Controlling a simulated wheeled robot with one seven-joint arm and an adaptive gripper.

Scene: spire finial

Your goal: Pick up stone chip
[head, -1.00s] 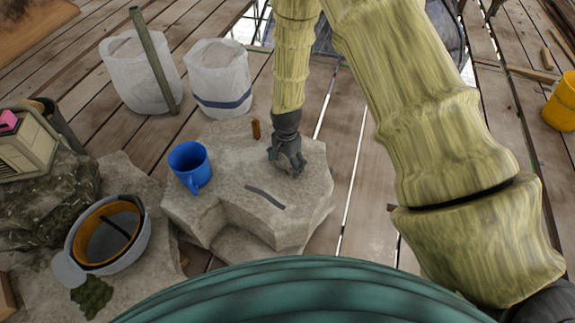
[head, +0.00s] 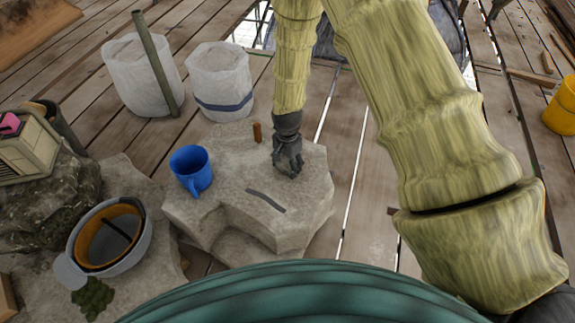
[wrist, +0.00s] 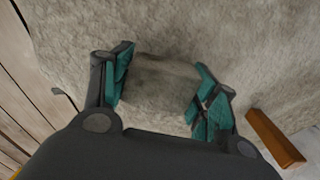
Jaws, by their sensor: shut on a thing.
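The stone chip (wrist: 158,88) is a grey block with a rough surface, close in colour to the stone under it. In the wrist view it lies between the two teal-padded fingers of my gripper (wrist: 160,95), which is shut on it. In the head view my gripper (head: 288,168) points down at the top of the pale stone block (head: 235,210). The chip is hidden there by the fingers. I cannot tell whether the chip touches the stone or is slightly above it.
A blue mug (head: 190,168), a dark flat strip (head: 266,201) and a small brown piece (head: 257,132) are on the same block. A hard hat-like bowl (head: 108,238) lies at left. Two white sacks (head: 220,75) stand behind; a yellow bucket (head: 563,105) is far right.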

